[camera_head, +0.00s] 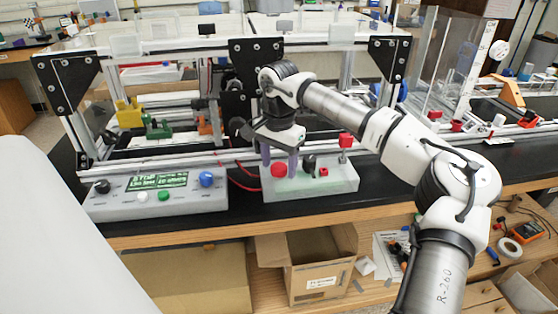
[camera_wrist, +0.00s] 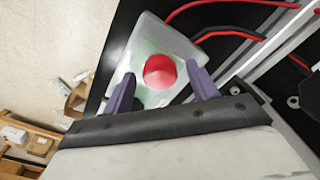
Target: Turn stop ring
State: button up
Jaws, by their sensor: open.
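The control box (camera_head: 340,178) is pale green-white and stands at the front of the black bench. A red round knob (camera_head: 279,170), which I take for the stop ring, sits on its left part. In the wrist view the red knob (camera_wrist: 159,71) lies between and beyond my two purple fingertips. My gripper (camera_head: 279,165) points down over the left end of the box, with a finger close to the knob. In the wrist view my gripper (camera_wrist: 160,88) is open, with nothing held. I cannot tell whether the fingers touch the knob.
A black knob (camera_head: 309,163) and a red switch (camera_head: 345,141) stand on the box to the right. A display panel (camera_head: 157,192) with buttons stands to the left. The extrusion frame rises behind. Red cables (camera_head: 243,181) run beside the box. An open carton (camera_head: 318,265) is below.

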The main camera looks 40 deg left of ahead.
jog(key=c, duration=1)
jog(key=shift+m, duration=0.5)
jog(key=m, duration=0.4)
jog(key=shift+m, duration=2.6)
